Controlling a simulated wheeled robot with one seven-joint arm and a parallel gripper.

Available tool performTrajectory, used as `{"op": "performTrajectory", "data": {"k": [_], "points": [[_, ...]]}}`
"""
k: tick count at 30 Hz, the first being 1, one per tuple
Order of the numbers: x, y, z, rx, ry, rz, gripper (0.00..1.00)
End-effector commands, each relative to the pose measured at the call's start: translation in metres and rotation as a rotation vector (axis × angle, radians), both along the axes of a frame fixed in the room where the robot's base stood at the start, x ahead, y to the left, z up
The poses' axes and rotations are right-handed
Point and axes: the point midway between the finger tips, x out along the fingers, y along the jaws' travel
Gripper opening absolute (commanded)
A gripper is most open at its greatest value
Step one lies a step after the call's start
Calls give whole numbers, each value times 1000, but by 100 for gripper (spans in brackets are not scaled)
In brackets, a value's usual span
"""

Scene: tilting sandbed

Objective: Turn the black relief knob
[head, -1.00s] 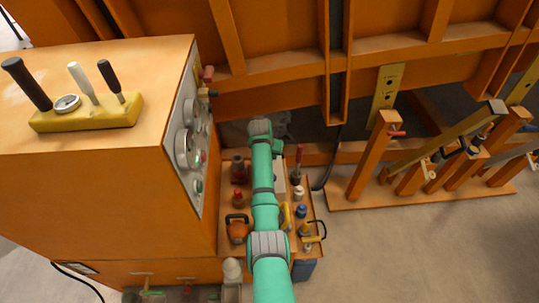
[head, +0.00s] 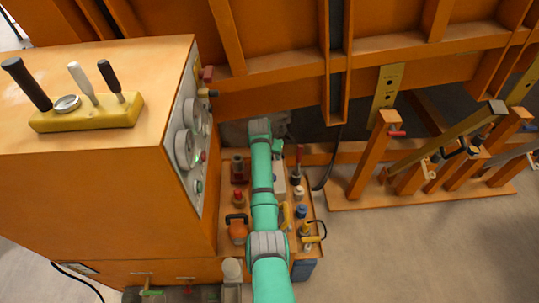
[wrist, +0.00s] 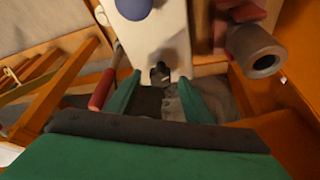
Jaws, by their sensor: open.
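A small black knob (wrist: 160,73) sits on the lower end of a pale block (wrist: 155,40) in the wrist view. It looks like the relief knob. My gripper (wrist: 158,102) is open, with one green finger on each side below the knob. The fingers appear apart from the knob, with nothing between them. In the head view the pale block (head: 280,180) is partly hidden beside my arm. The black knob and my fingertips are hidden there by my arm and wrist.
A red-handled lever (wrist: 102,90) stands left of the fingers, and a grey tube (wrist: 255,50) juts out at the right. The orange cabinet (head: 90,190) with its gauge panel stands left of my arm. Several tools crowd the shelf around the arm.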

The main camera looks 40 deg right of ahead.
Motion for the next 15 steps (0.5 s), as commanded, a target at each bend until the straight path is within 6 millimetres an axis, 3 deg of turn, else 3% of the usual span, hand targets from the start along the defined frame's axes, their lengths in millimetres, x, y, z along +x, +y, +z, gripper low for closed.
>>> {"op": "performTrajectory", "data": {"k": [15], "points": [[-19,26,78,-2,-3,-1,47]]}}
